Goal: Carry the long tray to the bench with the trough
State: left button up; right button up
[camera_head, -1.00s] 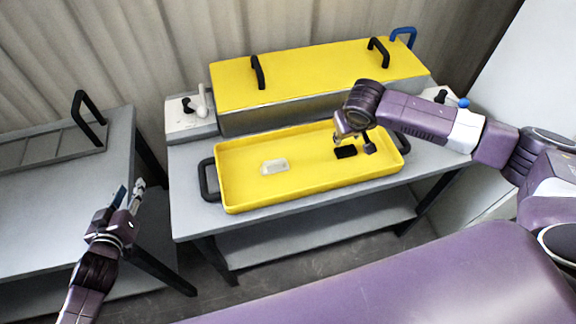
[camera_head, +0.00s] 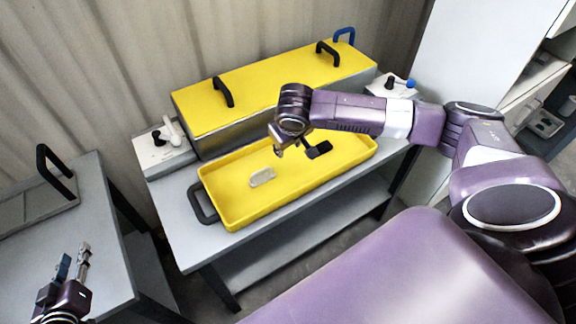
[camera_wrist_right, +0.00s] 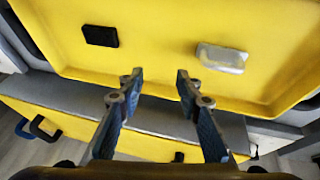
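The long yellow tray (camera_head: 236,222) rests on a grey bench. A black loop handle (camera_head: 203,203) shows at its left end; my right arm crosses in front of its right part. A pale translucent block (camera_head: 262,177) and a black block (camera_wrist_right: 100,36) lie in the tray. My right gripper (camera_head: 300,152) hangs over the tray's middle. In the wrist view its fingers (camera_wrist_right: 160,80) are apart with nothing between them, near the tray's long rim. My left gripper (camera_head: 73,262) is open and empty at lower left, away from the tray.
A long box with a yellow lid (camera_head: 270,82) and black handles stands behind the tray. White control units (camera_head: 163,145) sit at its ends. A separate grey bench (camera_head: 75,255) at left carries a grey piece with a black handle (camera_head: 55,165). A gap separates the benches.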

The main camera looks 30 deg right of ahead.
pick_arm(q)
jog(key=shift+a, duration=0.1)
pick_arm(e)
jog(key=v, duration=0.8)
jog(key=shift+d+r, duration=0.2)
pick_arm(q)
jog(key=shift+s, duration=0.1)
pick_arm(e)
jog(key=shift+s+f, duration=0.1)
jog(key=shift+s, duration=0.05)
